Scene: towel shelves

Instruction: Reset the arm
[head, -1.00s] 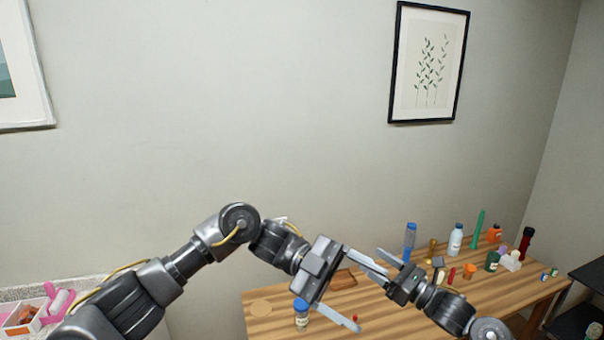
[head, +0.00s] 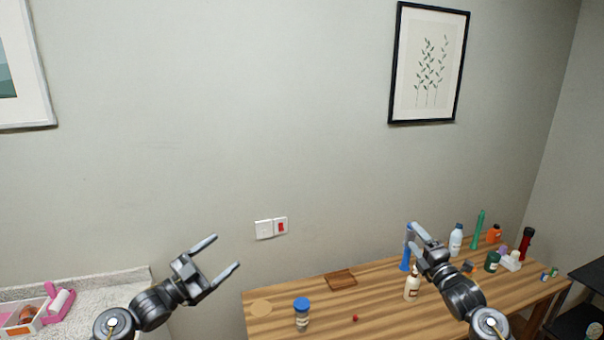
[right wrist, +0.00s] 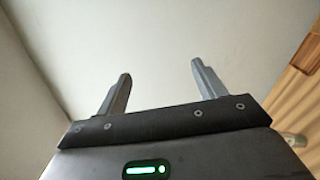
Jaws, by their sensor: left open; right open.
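My left gripper (head: 219,259) is at the lower left in the head view. Its two fingers are spread wide and empty, in front of the wall and apart from the table. My right gripper (head: 418,237) is raised over the right part of the wooden table, its fingers near a blue bottle (head: 405,262) in the picture. In the right wrist view its two fingers (right wrist: 160,85) stand apart with only wall between them. Part of the table edge shows at the right of that view.
The wooden table (head: 380,310) holds a blue-capped jar (head: 302,318), a brown tray (head: 341,280), a white pump bottle (head: 412,288) and several bottles at the right. A speckled counter (head: 100,290) with a white box (head: 22,325) is at the left. A switch plate (head: 271,228) is on the wall.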

